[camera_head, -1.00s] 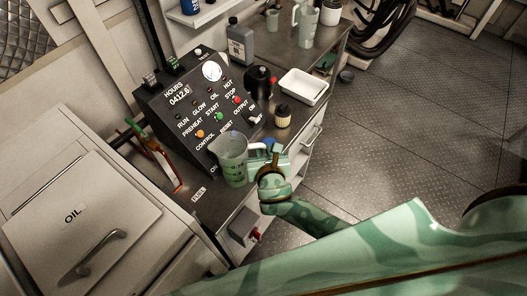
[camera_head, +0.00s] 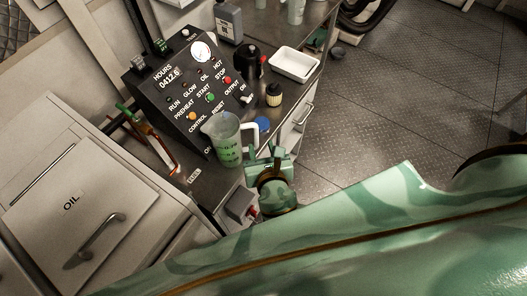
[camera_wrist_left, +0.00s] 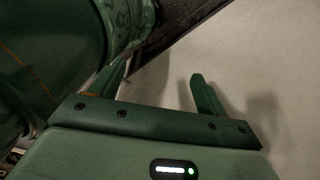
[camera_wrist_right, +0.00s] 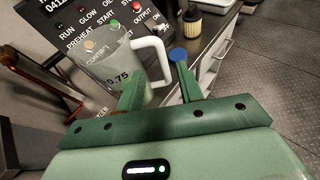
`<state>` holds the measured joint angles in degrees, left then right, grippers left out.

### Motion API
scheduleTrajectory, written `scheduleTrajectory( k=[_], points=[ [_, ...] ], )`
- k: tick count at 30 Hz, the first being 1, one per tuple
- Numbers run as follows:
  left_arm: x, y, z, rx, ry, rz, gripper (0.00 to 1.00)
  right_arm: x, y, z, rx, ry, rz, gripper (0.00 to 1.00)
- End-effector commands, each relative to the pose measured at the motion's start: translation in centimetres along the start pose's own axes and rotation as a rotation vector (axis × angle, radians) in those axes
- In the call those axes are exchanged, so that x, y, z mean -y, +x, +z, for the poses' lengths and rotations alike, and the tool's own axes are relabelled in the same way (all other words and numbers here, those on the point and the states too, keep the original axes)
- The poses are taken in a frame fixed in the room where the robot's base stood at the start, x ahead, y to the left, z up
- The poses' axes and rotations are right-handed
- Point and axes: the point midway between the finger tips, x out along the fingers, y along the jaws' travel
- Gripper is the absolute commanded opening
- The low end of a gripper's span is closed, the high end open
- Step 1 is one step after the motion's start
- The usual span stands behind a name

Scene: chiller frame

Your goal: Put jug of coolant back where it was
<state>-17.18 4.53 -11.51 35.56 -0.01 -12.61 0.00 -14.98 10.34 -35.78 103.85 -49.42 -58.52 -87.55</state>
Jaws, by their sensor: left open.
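The jug of coolant (camera_head: 226,143) is a clear measuring jug with a white handle and green liquid low inside. It stands upright on the dark bench, in front of the control panel, and also shows in the right wrist view (camera_wrist_right: 112,75). My right gripper (camera_head: 265,151) is open and empty, just in front of the handle. In the right wrist view its fingers (camera_wrist_right: 159,85) are apart, with the handle beyond them; whether a finger touches it I cannot tell. My left gripper (camera_wrist_left: 158,88) is open and empty in the left wrist view, near a pale surface.
The control panel (camera_head: 158,92) stands behind the jug. A blue cap (camera_head: 262,124), a small dark-topped jar (camera_head: 273,95), a black container (camera_head: 246,62) and a white tray (camera_head: 296,63) lie along the bench. The oil cabinet (camera_head: 95,205) is at left. Open floor (camera_head: 400,110) is at right.

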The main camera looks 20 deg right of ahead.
Motion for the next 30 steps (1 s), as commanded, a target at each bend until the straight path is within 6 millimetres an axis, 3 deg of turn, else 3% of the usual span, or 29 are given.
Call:
scheduleTrajectory(
  k=[6, 13, 16, 17, 20, 21, 23, 24, 27, 30],
  points=[
    [0.0, -0.1, 0.0, 0.0, 0.0, 0.0, 0.76, 0.0, -2.2, 0.0, 0.001, -0.001, -0.001, 0.37],
    [0.0, -0.1, 0.0, 0.0, 0.0, 0.0, 0.76, 0.0, -2.4, -0.1, -0.002, 0.002, 0.0, 0.37],
    [0.0, -0.1, 0.0, 0.0, 0.0, -0.001, 0.76, 0.4, -1.7, -2.4, -0.058, 0.065, 0.001, 0.37],
    [0.1, -0.1, 0.0, 0.0, 0.0, -0.001, 0.76, 0.6, -1.3, -3.9, -0.094, 0.11, -0.001, 0.37],
    [0.1, -0.1, 0.0, 0.0, -0.001, -0.001, 0.76, 2.6, 0.0, -11.8, -0.286, 0.376, -0.049, 0.37],
    [0.1, -0.1, 0.0, 0.0, 0.0, -0.001, 0.76, 3.9, 0.1, -15.8, -0.38, 0.532, -0.102, 0.37],
    [0.1, -0.1, 0.0, 0.001, 0.0, -0.001, 0.76, 6.2, -0.6, -22.0, -0.512, 0.808, -0.224, 0.37],
    [0.1, -0.1, 0.0, 0.001, 0.0, -0.001, 0.76, 7.8, -1.5, -25.9, -0.582, 1.007, -0.334, 0.37],
    [0.1, -0.1, 0.0, 0.001, 0.0, -0.002, 0.76, 11.9, -5.4, -34.2, -0.656, 1.511, -0.677, 0.37],
    [0.1, -0.1, 0.0, 0.001, -0.001, -0.002, 0.76, 14.8, -9.7, -39.5, -0.588, 1.926, -1.01, 0.37]
  ],
)
